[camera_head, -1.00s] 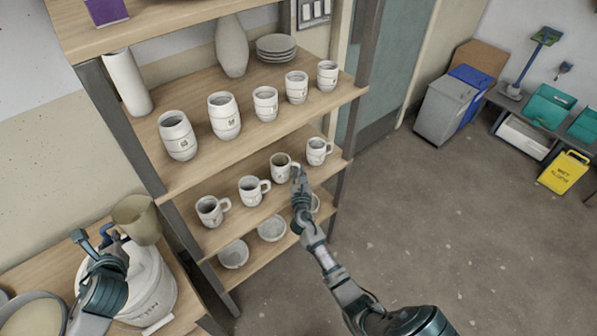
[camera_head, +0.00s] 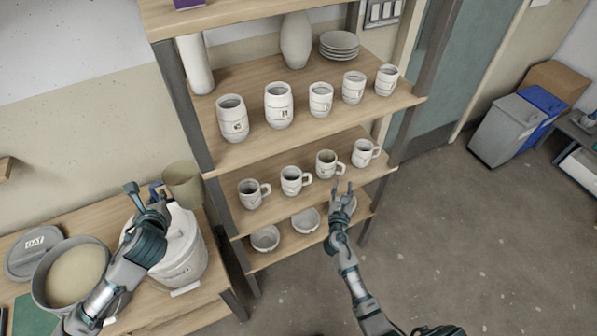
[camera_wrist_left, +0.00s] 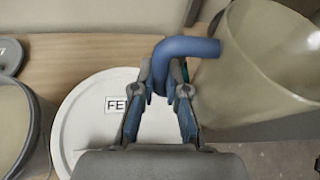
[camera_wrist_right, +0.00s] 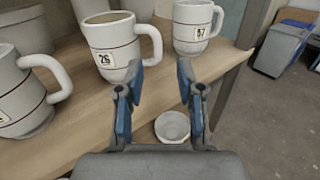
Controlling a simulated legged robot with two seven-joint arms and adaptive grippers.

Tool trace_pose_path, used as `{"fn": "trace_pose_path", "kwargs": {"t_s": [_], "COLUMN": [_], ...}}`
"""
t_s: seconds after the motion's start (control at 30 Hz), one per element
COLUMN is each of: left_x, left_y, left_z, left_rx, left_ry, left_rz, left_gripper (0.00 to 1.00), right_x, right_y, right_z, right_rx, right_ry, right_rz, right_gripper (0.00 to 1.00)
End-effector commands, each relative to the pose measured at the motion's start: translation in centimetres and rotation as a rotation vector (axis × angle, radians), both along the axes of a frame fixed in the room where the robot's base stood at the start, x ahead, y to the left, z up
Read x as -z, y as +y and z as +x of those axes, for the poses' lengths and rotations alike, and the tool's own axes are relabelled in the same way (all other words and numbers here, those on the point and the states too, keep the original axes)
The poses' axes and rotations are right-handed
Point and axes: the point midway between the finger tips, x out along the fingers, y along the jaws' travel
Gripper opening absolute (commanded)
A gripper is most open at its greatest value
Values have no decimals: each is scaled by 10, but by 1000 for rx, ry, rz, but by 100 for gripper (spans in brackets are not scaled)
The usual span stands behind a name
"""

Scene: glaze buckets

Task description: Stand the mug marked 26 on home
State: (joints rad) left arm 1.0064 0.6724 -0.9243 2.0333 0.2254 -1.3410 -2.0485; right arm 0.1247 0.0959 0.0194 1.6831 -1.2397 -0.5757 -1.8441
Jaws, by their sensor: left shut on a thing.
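The mug marked 26 (camera_wrist_right: 108,60) stands upright on the middle shelf, its handle to the right; in the head view it is the tan-rimmed mug (camera_head: 326,165). My right gripper (camera_head: 343,187) is open and empty just in front of it, and its fingers (camera_wrist_right: 160,78) show below the mug's handle in the right wrist view, apart from it as far as I can tell. My left gripper (camera_head: 146,196) is shut on the blue handle (camera_wrist_left: 190,47) of a beige jug (camera_wrist_left: 262,70), above the lidded white bucket (camera_head: 180,250). I see nothing readable as home.
Other white mugs flank mug 26, one on the right (camera_wrist_right: 193,27) and two on the left (camera_head: 250,193). Bowls (camera_head: 306,221) sit on the shelf below, larger vessels (camera_head: 279,107) above.

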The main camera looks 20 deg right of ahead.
Motion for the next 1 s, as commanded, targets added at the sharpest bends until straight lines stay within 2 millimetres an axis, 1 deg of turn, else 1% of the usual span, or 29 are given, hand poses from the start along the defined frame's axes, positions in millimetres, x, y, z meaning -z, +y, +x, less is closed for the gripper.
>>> {"fn": "trace_pose_path", "kwargs": {"t_s": [0.03,0.1,0.27,0.37,0.43,0.47,0.57,0.6,0.67,0.7,0.77,0.8,0.87,0.9,0.97,1.0], "left_x": [-5,-5,-7,-7,-6,-6,-7,-7,-7,-7,-7,-7,-7,-7,-7,-7], "left_y": [0,1,2,3,3,3,2,2,2,2,1,1,1,1,2,2], "left_z": [0,0,1,0,1,1,1,0,0,0,1,1,1,1,1,1], "left_rx": [0,0,-1,0,0,0,0,0,0,1,0,0,0,0,-1,-1], "left_ry": [-4,-5,-5,-5,-5,-5,-5,-5,-5,-5,-5,-5,-5,-5,-5,-5], "left_rz": [-1,-2,-3,-4,-4,-4,-4,-4,-4,-3,-2,-2,-2,-2,-3,-3], "left_gripper": [0,0,0,0,0,0,0,0,0,0,0,0,0,0,0,0], "right_x": [-1,0,0,5,14,19,43,55,74,86,104,116,132,143,157,165], "right_y": [6,13,22,24,23,23,22,23,26,29,35,40,50,57,70,80], "right_z": [-9,-18,-31,-39,-47,-52,-75,-86,-105,-117,-137,-151,-172,-187,-209,-225], "right_rx": [-2,-2,0,8,23,33,88,119,178,222,300,357,453,523,638,724], "right_ry": [1,2,0,-11,-30,-41,-90,-111,-145,-167,-198,-217,-246,-264,-289,-304], "right_rz": [1,-1,2,56,148,203,446,559,739,858,1032,1143,1302,1403,1547,1636], "right_gripper": [37,37,37,37,37,37,37,37,37,37,37,37,37,37,37,37]}}
